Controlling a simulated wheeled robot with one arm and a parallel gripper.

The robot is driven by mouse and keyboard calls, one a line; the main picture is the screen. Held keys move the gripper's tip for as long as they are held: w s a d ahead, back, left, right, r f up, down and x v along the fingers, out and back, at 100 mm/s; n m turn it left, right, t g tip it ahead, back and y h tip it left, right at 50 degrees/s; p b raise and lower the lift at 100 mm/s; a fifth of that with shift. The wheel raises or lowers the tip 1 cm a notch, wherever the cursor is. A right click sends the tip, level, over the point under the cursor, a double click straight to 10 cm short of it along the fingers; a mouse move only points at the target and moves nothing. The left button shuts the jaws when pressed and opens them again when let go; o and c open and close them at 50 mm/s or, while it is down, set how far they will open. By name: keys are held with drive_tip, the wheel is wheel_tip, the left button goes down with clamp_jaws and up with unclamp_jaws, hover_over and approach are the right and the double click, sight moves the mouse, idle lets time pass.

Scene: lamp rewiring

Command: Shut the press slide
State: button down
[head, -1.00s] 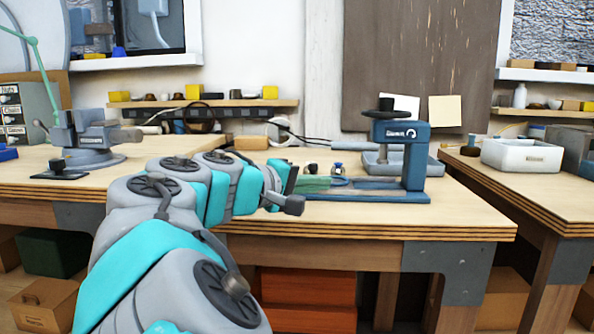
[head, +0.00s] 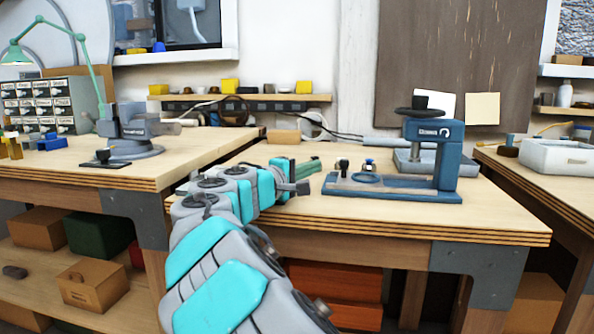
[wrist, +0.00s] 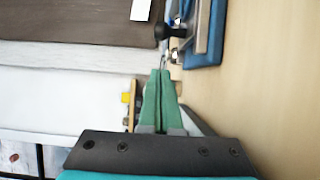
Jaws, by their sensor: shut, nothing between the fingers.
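The press (head: 448,160) is a blue frame with a dark handwheel on top, standing on the middle bench. Its long blue base runs left from the post and carries a grey slide (head: 350,184) with a ring on it. A small black knob (head: 343,165) stands near the left end. In the wrist view, part of the blue base (wrist: 207,45) and the black knob (wrist: 175,32) show at the top. My gripper (head: 318,163) has green fingers, which are shut and empty. It is left of the press and apart from it; the fingertips (wrist: 160,72) point towards the knob end.
A grey tray (head: 408,167) stands behind the press. A tan block (head: 284,136) and a cable lie at the back of the bench. A vise (head: 133,135) stands on the left bench, and a white bin (head: 560,158) on the right. The bench front is clear.

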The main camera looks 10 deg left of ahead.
sight(377, 184)
drive_tip(key=shift+w+d, duration=0.2)
drive_tip(key=shift+d, duration=0.75)
drive_tip(key=shift+w+d, duration=0.2)
drive_tip(key=shift+d, duration=0.7)
drive_tip(key=shift+d, duration=0.1)
drive_tip(key=d+b, duration=0.1)
drive_tip(key=d, duration=0.2)
drive_tip(key=d+b, duration=0.1)
drive_tip(key=d, duration=0.3)
drive_tip(key=d+b, duration=0.1)
drive_tip(key=d, duration=0.3)
drive_tip(key=shift+s+d, duration=0.1)
drive_tip(key=shift+s, duration=0.15)
